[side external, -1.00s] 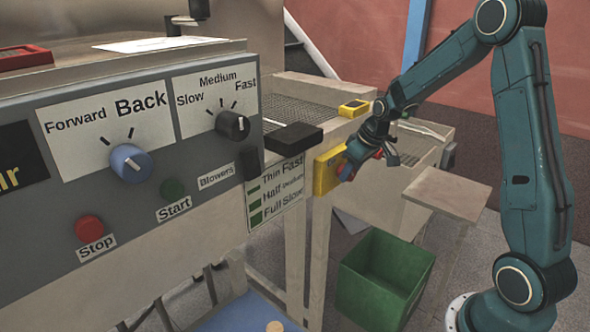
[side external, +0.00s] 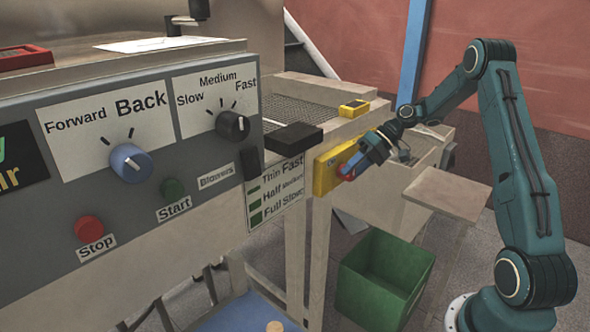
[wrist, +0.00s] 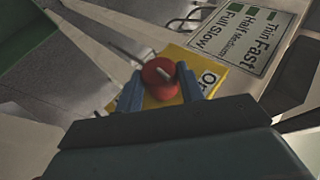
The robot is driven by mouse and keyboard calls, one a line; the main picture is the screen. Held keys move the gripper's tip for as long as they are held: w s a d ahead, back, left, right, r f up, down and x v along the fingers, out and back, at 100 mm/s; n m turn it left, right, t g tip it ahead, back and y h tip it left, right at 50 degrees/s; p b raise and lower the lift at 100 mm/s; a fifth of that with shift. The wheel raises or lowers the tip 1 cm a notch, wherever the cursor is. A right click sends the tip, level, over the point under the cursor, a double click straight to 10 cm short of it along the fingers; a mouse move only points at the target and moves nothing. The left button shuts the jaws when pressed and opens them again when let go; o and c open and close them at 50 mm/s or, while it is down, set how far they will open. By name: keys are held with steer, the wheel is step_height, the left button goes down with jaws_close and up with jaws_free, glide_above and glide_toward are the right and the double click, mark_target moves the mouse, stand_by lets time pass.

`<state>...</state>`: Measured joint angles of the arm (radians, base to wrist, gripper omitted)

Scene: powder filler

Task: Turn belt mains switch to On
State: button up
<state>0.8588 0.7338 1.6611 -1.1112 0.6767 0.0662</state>
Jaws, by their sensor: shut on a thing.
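The belt mains switch is a yellow box (side external: 325,173) with a round red knob (side external: 346,172), on the frame at the middle of the side view. In the wrist view the red knob (wrist: 158,84) carries a pale raised bar, set at a slant, and yellow plate (wrist: 208,82) shows around it. Part of an "On" label is visible to its right; the rest is covered. My gripper (side external: 353,168) meets the knob from the right, its blue fingers (wrist: 159,87) on either side of it, shut on it.
A control panel (side external: 75,190) with knobs and buttons fills the left. A green bin (side external: 378,285) stands on the floor below the switch. A small pale shelf (side external: 447,189) sits right of my gripper. A yellow box (side external: 354,107) rests above the switch.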

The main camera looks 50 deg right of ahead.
steer(key=shift+d+f+m+y, duration=0.1)
steer(key=shift+m+y, duration=0.05)
steer(key=shift+y, duration=0.45)
steer(key=shift+d+f+m+y, duration=0.1)
steer(key=shift+m+y, duration=0.05)
steer(key=shift+y, duration=0.45)
steer(key=shift+a, duration=0.1)
steer(key=o, duration=1)
steer(key=shift+a+r+h, duration=0.1)
steer(key=shift+r+h, duration=0.05)
steer(key=shift+h, duration=0.25)
